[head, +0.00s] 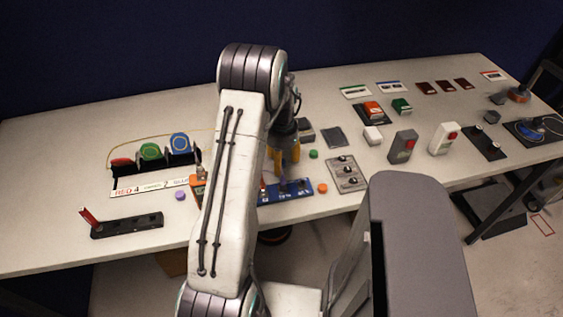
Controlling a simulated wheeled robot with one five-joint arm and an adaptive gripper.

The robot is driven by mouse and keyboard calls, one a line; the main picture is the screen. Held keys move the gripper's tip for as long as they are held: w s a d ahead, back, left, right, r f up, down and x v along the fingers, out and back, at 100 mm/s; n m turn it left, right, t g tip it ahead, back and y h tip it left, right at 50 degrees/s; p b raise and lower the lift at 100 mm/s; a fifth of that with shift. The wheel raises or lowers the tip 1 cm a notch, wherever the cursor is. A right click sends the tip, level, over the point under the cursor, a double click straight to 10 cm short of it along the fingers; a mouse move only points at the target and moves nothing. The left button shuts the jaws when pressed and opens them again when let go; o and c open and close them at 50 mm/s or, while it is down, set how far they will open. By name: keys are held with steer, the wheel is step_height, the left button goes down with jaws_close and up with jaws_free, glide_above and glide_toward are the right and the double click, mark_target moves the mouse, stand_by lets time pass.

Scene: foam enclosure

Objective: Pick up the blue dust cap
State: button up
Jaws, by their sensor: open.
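My gripper (285,162) points down with its yellow fingers apart and looks empty. It hangs above a blue board (292,193) with small dark upright parts, partly hidden behind my arm. A small bluish-purple piece (283,184) shows on the board below the fingers; I cannot tell if it is the blue dust cap. Small loose round caps lie nearby: a green one (313,154), an orange one (322,188) and a purple one (180,196). A larger blue round piece (180,143) stands in the black rack at the left.
The black rack (155,164) has a label strip in front and a thin yellow cable. A black strip with a red lever (88,217) lies at the front left. A grey switch plate (346,174) and upright boxes (403,147) stand to the right. The back left table is clear.

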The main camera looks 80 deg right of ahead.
steer(key=c, duration=0.8)
steer(key=shift+r, duration=0.1)
